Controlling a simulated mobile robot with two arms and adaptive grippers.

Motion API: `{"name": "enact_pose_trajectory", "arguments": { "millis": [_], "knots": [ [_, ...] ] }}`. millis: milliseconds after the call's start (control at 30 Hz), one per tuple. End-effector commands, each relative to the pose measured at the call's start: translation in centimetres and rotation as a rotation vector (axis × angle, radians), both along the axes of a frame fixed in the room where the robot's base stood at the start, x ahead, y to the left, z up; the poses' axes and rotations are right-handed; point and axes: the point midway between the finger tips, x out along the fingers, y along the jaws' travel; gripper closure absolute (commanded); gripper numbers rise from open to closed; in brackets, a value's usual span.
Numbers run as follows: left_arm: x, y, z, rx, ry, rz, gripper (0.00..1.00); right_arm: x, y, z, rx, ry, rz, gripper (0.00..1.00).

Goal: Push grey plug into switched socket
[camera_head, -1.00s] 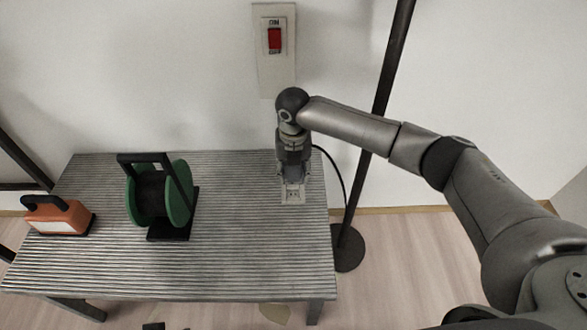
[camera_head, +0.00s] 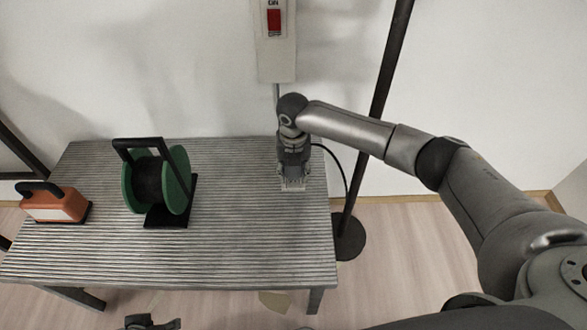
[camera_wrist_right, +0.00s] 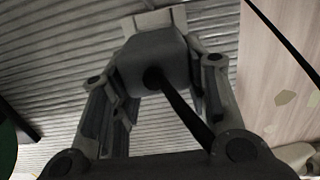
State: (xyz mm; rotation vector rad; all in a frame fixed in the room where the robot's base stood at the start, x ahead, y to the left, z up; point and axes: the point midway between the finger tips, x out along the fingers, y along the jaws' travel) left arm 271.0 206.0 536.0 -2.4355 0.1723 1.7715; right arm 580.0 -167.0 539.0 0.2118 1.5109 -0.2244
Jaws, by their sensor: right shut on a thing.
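The grey plug (camera_wrist_right: 152,58) is between the fingers of my right gripper (camera_head: 293,184) and is held by them. Its black cord (camera_wrist_right: 182,108) runs back toward the wrist. A pale block (camera_wrist_right: 150,22) lies just beyond the plug; I cannot tell whether they touch. In the head view the gripper points down at the table's right end and hides most of the plug. A pale wall box (camera_head: 276,60) with a red ON/OFF switch (camera_head: 274,20) is above and behind the gripper; no socket holes show clearly. A dark part (camera_head: 150,322), probably my left gripper, is cut off at the bottom edge.
A green cable reel (camera_head: 157,180) and an orange lamp (camera_head: 56,203) stand on the ribbed table (camera_head: 235,235). The table between reel and right gripper is clear. A black pole (camera_head: 376,130) on a round base (camera_head: 348,238) stands right of the table.

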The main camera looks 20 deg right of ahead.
Motion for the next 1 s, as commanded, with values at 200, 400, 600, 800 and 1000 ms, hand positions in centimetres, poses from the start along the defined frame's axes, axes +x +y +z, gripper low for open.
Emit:
{"name": "enact_pose_trajectory", "arguments": {
  "millis": [200,400,600,800,1000],
  "knots": [
    [0.0,0.0,0.0,0.0,0.0,0.0,0.6,0.0,0.0,0.0,0.0,0.0,0.0,0.83],
    [0.1,0.0,0.5,0.0,-0.002,0.0,0.6,0.0,0.0,0.2,0.0,0.001,0.0,0.83],
    [0.2,0.0,-0.3,0.001,0.008,0.0,0.6,0.0,0.0,0.0,0.001,0.001,0.001,0.83],
    [0.2,0.0,-0.4,0.002,0.01,0.0,0.6,0.0,0.0,0.0,0.001,0.0,0.0,0.83],
    [0.3,0.0,-0.1,0.0,0.002,-0.001,0.6,0.0,0.0,0.0,0.0,0.0,0.0,0.83]
  ]
}}
